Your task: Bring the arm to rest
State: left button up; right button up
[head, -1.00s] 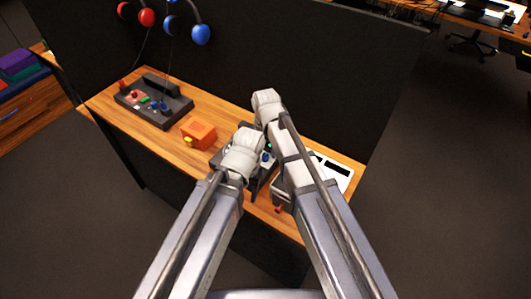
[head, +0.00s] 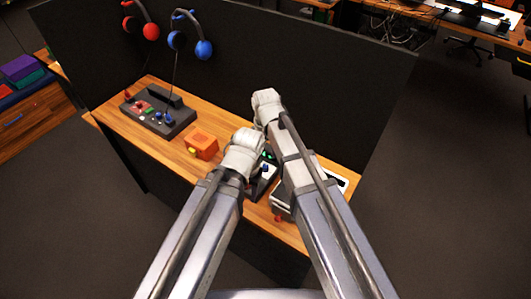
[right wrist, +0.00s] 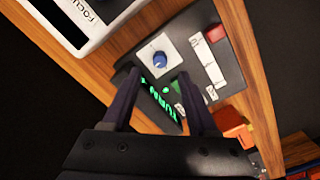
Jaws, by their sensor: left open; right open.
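The trackball panel is a dark console (head: 262,186) on the wooden bench, partly covered by my arms. In the right wrist view it shows a blue knob (right wrist: 160,58) on a white plate, a red button (right wrist: 215,33), white labels and green lit text (right wrist: 158,101). My right gripper (right wrist: 157,78) is open, its two dark fingers apart over the panel with nothing seen between them. In the head view my right gripper (head: 268,104) is the upper one. My left gripper (head: 243,152) is beside it, lower; its fingertips are hidden there.
An orange box (head: 203,144) and a dark control box with a joystick (head: 158,114) stand on the bench (head: 130,128) to the left. A white-topped device (head: 334,180) is at the right. A dark partition (head: 330,85) with red and blue headsets stands behind.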

jog(key=shift+r+p, duration=0.4)
jog(key=shift+r, duration=0.45)
pick_arm(q)
jog(key=shift+r, duration=0.85)
pick_arm(e)
jog(key=shift+h, duration=0.6)
jog(key=s+d, duration=0.2)
jog(key=s, duration=0.3)
jog(key=s+d, duration=0.2)
jog(key=s, duration=0.3)
jog(key=s+d, duration=0.2)
jog(key=s, duration=0.3)
jog(key=shift+s+d, duration=0.1)
jog(key=shift+s, duration=0.25)
jog(key=shift+w+n, duration=0.1)
jog(key=shift+n, duration=0.2)
jog(key=shift+w+a, duration=0.35)
jog(key=shift+a, duration=0.05)
jog(key=shift+s+d, duration=0.25)
jog(key=shift+w+a, duration=0.15)
